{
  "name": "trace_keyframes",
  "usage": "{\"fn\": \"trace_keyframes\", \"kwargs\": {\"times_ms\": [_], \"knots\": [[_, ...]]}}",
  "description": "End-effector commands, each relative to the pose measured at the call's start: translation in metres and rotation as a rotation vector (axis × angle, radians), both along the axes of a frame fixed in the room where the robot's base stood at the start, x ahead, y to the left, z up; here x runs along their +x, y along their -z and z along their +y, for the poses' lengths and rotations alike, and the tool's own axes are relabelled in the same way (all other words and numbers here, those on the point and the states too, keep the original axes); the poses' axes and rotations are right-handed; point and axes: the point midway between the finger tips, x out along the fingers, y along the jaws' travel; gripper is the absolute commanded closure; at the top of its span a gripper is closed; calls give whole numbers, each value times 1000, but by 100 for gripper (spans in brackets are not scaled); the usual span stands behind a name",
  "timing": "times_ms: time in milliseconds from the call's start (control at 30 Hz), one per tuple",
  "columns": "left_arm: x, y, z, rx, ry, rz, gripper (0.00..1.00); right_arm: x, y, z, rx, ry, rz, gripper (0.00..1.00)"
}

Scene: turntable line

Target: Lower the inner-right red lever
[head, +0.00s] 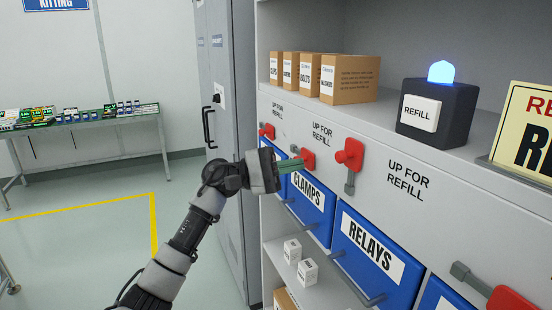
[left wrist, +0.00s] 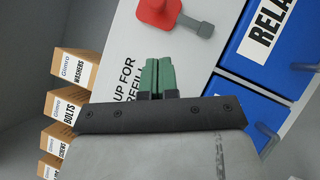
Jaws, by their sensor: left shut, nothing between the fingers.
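Several red levers sit on the grey front panel of the shelf unit. The inner-right lever (head: 349,155), above the RELAYS bin, has its red knob at the top and its grey arm hanging below, so it points up. In the left wrist view this lever (left wrist: 155,12) shows beyond the fingertips, apart from them. My left gripper (head: 301,165) has its green fingers shut and empty, left of that lever in the head view. The fingers overlap the neighbouring red lever (head: 308,157) in the picture; contact cannot be told. My right gripper is out of view.
Blue bins marked CLAMPS (head: 318,213) and RELAYS (head: 342,240) with grey handles lie below the levers. Another red lever (head: 267,130) is at far left and one (head: 510,299) at lower right. Cardboard boxes (head: 352,80) and a REFILL beacon (head: 440,110) stand on the shelf above.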

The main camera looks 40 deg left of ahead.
Motion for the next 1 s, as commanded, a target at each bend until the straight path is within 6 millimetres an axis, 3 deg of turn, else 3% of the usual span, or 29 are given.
{"fn": "trace_keyframes", "kwargs": {"times_ms": [33, 167, 400, 1000], "knots": [[6, -10, -10, -1, 4, -2, 100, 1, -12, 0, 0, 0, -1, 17], [20, -16, -30, -2, 3, -1, 100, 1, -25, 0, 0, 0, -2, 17], [12, -26, -56, 0, 0, 2, 100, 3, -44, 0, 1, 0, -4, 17], [10, -25, -62, 11, -1, -4, 100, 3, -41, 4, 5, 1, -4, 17]]}}
